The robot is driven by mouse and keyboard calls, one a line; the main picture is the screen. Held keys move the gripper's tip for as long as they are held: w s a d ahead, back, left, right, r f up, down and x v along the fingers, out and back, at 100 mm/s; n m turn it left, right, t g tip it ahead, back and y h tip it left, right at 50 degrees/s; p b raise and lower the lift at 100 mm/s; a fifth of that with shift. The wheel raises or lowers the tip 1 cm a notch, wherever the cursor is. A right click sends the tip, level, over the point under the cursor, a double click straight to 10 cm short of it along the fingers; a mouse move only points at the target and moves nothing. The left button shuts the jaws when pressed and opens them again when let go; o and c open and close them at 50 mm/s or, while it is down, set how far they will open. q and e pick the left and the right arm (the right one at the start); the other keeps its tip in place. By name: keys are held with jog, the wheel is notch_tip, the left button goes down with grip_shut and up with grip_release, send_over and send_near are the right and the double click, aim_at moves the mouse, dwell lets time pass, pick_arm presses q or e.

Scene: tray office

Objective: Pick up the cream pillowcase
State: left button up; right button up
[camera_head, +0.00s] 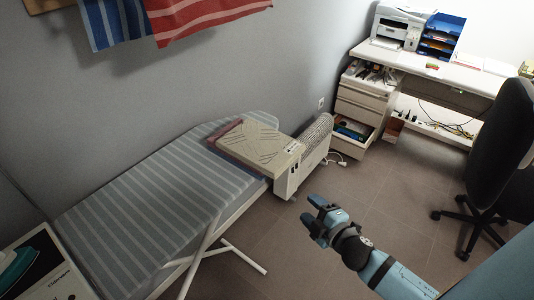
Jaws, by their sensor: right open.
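The cream pillowcase (262,140) appears as a flat, folded cream piece with darker line marks, at the far right end of the striped ironing board (150,205). A mauve-brown folded piece (226,134) shows along its left side; I cannot tell whether it lies under it or beside it. My right gripper (310,212) is open and empty, over the floor in front and to the right of the pillowcase, clear of it. My left gripper is out of view.
A white heater (304,158) stands close beyond the board's right end. The board's white legs (205,240) spread over the floor. A drawer unit (363,108), a desk with a printer (398,27) and a black chair (497,135) are at right. The brown floor (375,185) between is clear.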

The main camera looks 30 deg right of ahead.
jog(key=w+d+r+n+t+b, duration=0.1)
jog(key=w+r+n, duration=0.1)
jog(key=n, duration=0.3)
send_near(288, 165)
jog(key=shift+t+y, duration=0.3)
jog(key=w, duration=0.5)
jog(key=shift+w+d+f+p, duration=0.1)
jog(key=shift+w+f+p, duration=0.1)
jog(key=shift+p, duration=0.2)
jog(key=shift+w, duration=0.75)
jog(key=w, duration=0.4)
jog(key=shift+w+a+f+p, duration=0.2)
jog(key=shift+w+p, duration=0.15)
jog(key=shift+p, duration=0.05)
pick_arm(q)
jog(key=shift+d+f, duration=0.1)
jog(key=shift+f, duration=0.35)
pick_arm(e)
grip_shut()
